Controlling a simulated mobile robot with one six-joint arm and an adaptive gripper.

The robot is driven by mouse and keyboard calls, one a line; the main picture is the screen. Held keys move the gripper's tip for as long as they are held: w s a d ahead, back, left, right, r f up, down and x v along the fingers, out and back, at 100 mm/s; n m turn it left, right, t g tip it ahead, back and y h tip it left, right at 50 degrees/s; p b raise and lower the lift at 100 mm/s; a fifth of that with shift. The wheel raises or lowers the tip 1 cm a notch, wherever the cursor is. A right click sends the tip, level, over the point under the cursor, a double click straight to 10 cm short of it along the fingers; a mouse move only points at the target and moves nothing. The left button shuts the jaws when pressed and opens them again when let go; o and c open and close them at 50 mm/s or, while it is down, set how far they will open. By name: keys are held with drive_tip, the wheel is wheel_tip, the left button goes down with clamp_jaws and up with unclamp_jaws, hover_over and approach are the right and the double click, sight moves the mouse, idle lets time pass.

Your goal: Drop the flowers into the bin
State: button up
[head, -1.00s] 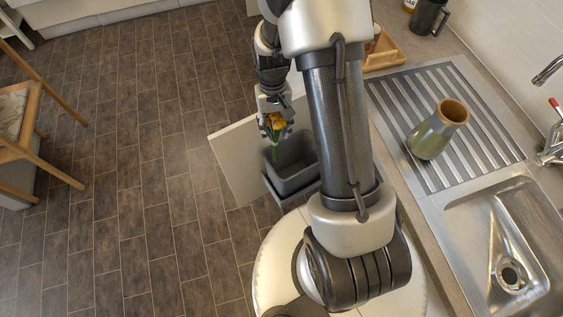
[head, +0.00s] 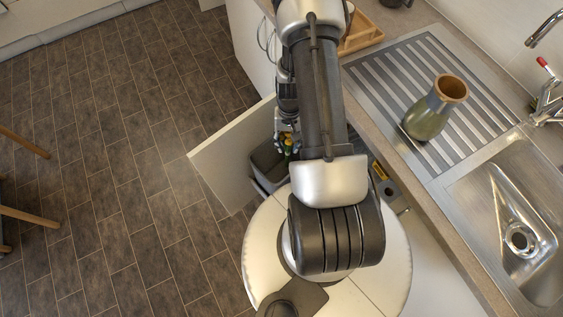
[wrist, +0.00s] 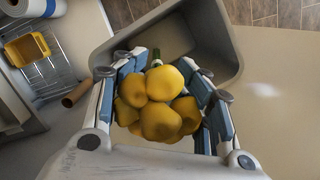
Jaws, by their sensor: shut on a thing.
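The flowers are a bunch of yellow blooms (wrist: 158,100) with a green stem. In the wrist view they sit between the blue-padded fingers of my gripper (wrist: 165,85), which is shut on them. The grey bin (wrist: 215,40) is open and lies beneath the flowers in that view. Its inside looks empty where it shows. In the head view my gripper (head: 287,140) is at the bin (head: 266,163), and the flowers (head: 288,146) show as a small patch of yellow and green. My arm hides much of the bin there.
An open cabinet door (head: 228,158) stands left of the bin. A counter with a ribbed drainboard, a vase (head: 435,108) and a sink (head: 510,215) is at right. In the wrist view a yellow container (wrist: 27,50), a wire rack and a cardboard tube (wrist: 77,93) are at left.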

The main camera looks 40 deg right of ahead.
wheel_tip(320, 180, down, 2)
drive_tip(key=shift+f+b, duration=0.1)
drive_tip(key=shift+b, duration=0.35)
drive_tip(key=o, duration=1.2)
drive_tip(key=shift+o, duration=0.2)
drive_tip(key=shift+r, duration=0.25)
drive_tip(key=r, duration=0.4)
drive_tip(key=w+r, duration=0.1)
drive_tip(key=r, duration=0.2)
drive_tip(key=d+r, duration=0.1)
drive_tip(key=r, duration=0.3)
drive_tip(key=shift+w+d+r, duration=0.1)
drive_tip(key=shift+w+r, duration=0.05)
drive_tip(key=shift+r, duration=0.2)
